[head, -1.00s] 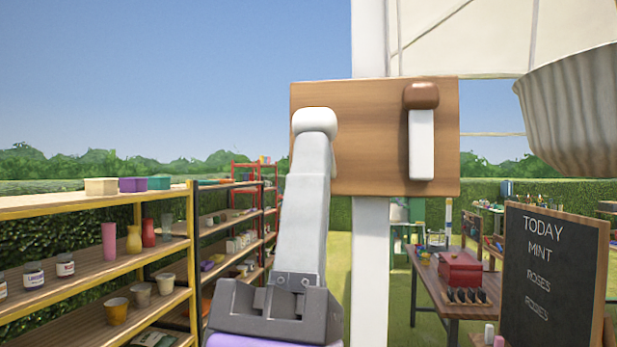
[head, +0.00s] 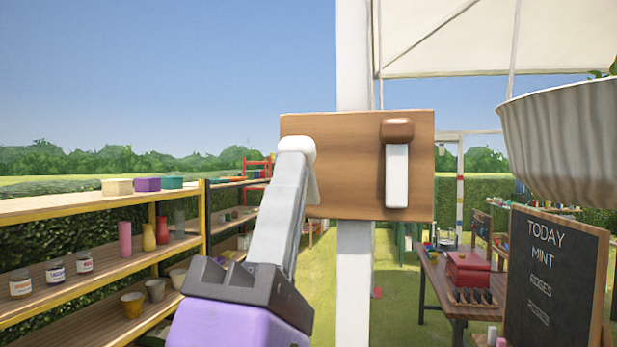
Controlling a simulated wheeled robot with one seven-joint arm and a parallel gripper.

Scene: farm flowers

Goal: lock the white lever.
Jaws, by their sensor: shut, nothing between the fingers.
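A wooden board (head: 350,165) on a white post carries two levers. The white lever (head: 299,145) is at its left, with a rounded white knob on top. A sliver of its handle shows pointing down behind my finger; the rest is hidden. The other lever has a brown knob (head: 397,129) and a white handle (head: 397,178) hanging straight down. My gripper (head: 291,160) has a purple body and long pale grey fingers, which are shut and empty. Its tips overlap the white lever just below the knob; I cannot tell whether they touch.
The white post (head: 354,270) runs down behind the board. Shelves with cups and jars (head: 100,250) stand at left. At right are a table (head: 440,275) with a red box, a chalkboard (head: 555,265) and a hanging ribbed pot (head: 560,140). The air before the board's right half is clear.

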